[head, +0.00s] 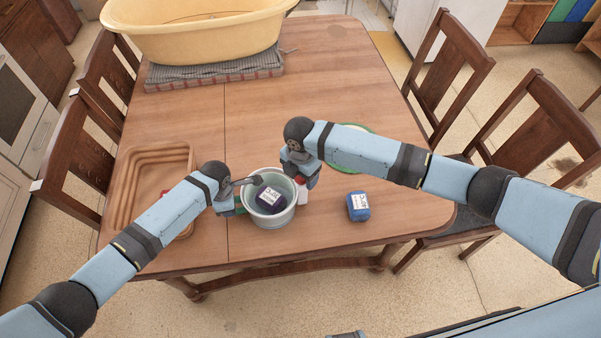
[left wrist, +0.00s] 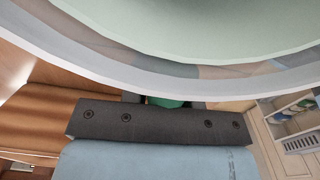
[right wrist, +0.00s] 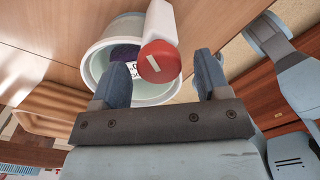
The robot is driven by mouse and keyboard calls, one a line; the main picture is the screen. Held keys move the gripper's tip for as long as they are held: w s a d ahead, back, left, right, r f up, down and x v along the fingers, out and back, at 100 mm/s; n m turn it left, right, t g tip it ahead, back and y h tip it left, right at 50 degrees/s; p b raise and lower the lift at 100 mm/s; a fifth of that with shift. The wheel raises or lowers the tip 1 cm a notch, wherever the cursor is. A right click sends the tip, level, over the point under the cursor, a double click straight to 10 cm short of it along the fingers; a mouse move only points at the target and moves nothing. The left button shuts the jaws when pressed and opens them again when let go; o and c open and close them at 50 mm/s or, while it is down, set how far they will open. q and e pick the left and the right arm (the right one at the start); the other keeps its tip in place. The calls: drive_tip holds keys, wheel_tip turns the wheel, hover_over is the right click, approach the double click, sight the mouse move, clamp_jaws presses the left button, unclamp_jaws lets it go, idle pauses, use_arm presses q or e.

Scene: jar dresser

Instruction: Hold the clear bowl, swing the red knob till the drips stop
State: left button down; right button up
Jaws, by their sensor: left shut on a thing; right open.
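The clear bowl (head: 286,217) stands on the table, its pale inside holding a dark purple labelled block (head: 270,200). My left gripper (head: 238,204) is shut at the bowl's left side, on a green piece (left wrist: 168,103) just under the rim in the left wrist view. The red knob (right wrist: 158,62), with a white stripe, sits on a white body beside the bowl. It is mostly hidden by my right arm in the head view (head: 301,181). My right gripper (right wrist: 164,76) is open, its fingers on either side of the knob; contact cannot be told. No drips are visible.
A blue labelled block (head: 358,207) lies right of the bowl. A brown ribbed tray (head: 150,158) is at left, and a green-rimmed dish (head: 358,128) is partly behind my right arm. A yellow tub (head: 190,40) sits on a grey mat at the back. The table's middle is clear.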

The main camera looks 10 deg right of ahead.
drive_tip(key=c, duration=0.9)
drive_tip(key=shift+c, duration=0.2)
